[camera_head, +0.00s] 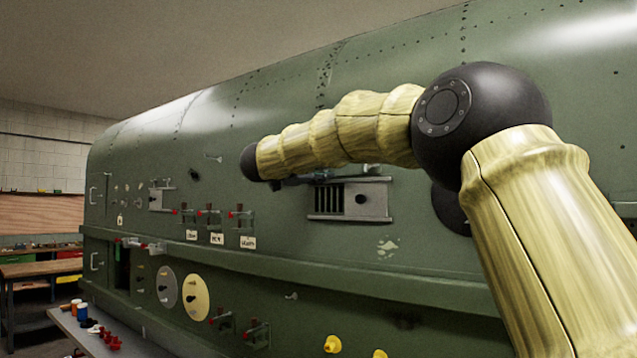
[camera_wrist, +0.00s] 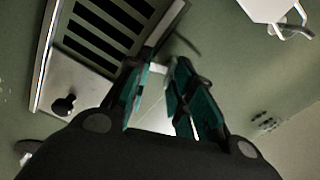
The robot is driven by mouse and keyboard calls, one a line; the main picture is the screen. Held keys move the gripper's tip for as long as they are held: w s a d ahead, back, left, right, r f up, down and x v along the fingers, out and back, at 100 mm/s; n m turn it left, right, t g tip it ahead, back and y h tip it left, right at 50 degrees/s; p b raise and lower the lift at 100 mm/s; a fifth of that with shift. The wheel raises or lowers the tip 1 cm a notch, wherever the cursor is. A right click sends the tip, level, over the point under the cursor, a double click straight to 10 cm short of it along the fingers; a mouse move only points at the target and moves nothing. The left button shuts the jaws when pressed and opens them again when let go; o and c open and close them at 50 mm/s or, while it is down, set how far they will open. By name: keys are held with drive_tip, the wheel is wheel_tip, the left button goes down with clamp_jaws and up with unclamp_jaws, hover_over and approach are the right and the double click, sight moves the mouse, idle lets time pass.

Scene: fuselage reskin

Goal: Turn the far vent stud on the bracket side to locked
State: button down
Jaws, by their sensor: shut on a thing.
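The vent panel (camera_head: 330,201) is a pale plate with dark slots on the green fuselage side; it fills the upper left of the wrist view (camera_wrist: 62,75). One dark vent stud (camera_wrist: 64,105) shows on its plain end and also in the head view (camera_head: 361,199). My gripper (camera_wrist: 166,66) has its teal-padded fingers close together at the vent's edge on the bracket side, around the far vent stud, which the fingers hide. Its turn position cannot be seen. In the head view my gripper is mostly hidden behind my wrist, just above the vent.
A white bracket-like part (camera_wrist: 272,10) with a hook stands out at the top right of the wrist view. Red-tipped latches (camera_head: 208,214) with labels sit left of the vent. A ledge (camera_head: 270,266) runs below. Two round dials (camera_head: 195,298) and yellow knobs (camera_head: 332,344) are lower down.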

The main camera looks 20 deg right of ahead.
drive_tip(key=shift+w+f+m+b, duration=0.15)
drive_tip(key=shift+f+m+b, duration=0.2)
drive_tip(key=shift+m+b, duration=0.55)
drive_tip(key=shift+w+f+m+b, duration=0.1)
drive_tip(key=shift+f+m+b, duration=0.25)
drive_tip(key=shift+m+b, duration=0.5)
drive_tip(key=shift+m, duration=0.35)
drive_tip(key=c, duration=1.4)
unclamp_jaws()
drive_tip(key=shift+d+r, duration=0.1)
drive_tip(key=o, duration=0.4)
drive_tip(key=shift+d, duration=0.1)
drive_tip(key=shift+c, duration=0.2)
drive_tip(key=shift+o, duration=0.4)
drive_tip(key=shift+w+r, duration=0.1)
drive_tip(key=v, duration=1.2)
